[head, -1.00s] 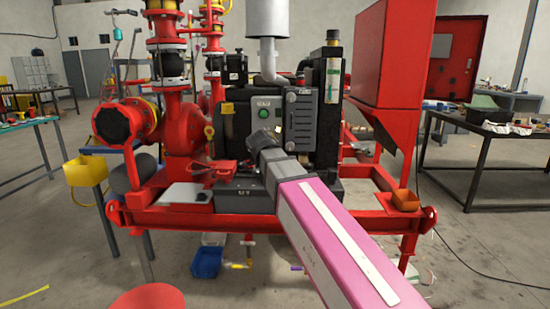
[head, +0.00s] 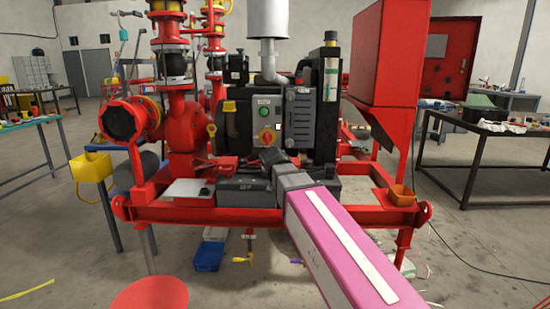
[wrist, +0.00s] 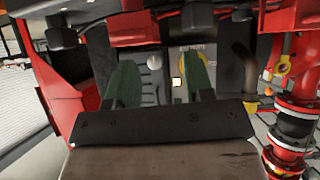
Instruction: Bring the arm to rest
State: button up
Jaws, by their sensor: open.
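My arm reaches forward from the bottom of the head view, with a pink and white link and a grey wrist. My gripper (head: 271,157) is small and dark there, in front of the engine's lower part; its fingers are hard to make out. In the wrist view my gripper (wrist: 161,84) shows two green fingers spread apart, with nothing held between them. The grey control panel (wrist: 151,66) shows behind and between the fingers. I cannot tell how far the fingertips are from it.
The red skid frame (head: 330,213) spans the middle, with a red-yellow switch (head: 266,137) on the panel above my gripper. A red pump (head: 183,130) stands left and a red tank (head: 380,55) right. A dark table (head: 490,135) is at right. Floor is open beside the skid.

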jog(key=s+d+f+g, duration=0.3)
jog(key=s+d+f, duration=0.25)
jog(key=f, duration=0.45)
jog(key=s+d+f+g, duration=0.35)
jog(key=d+f, duration=0.35)
jog(key=f, duration=0.3)
jog(key=s+d+f+g+y, duration=0.1)
jog(key=s+d+f+g, duration=0.3)
jog(key=s+f, duration=0.8)
jog(key=shift+s+d+n+g, duration=0.35)
jog(key=shift+s+d, duration=0.2)
jog(key=shift+d, duration=0.4)
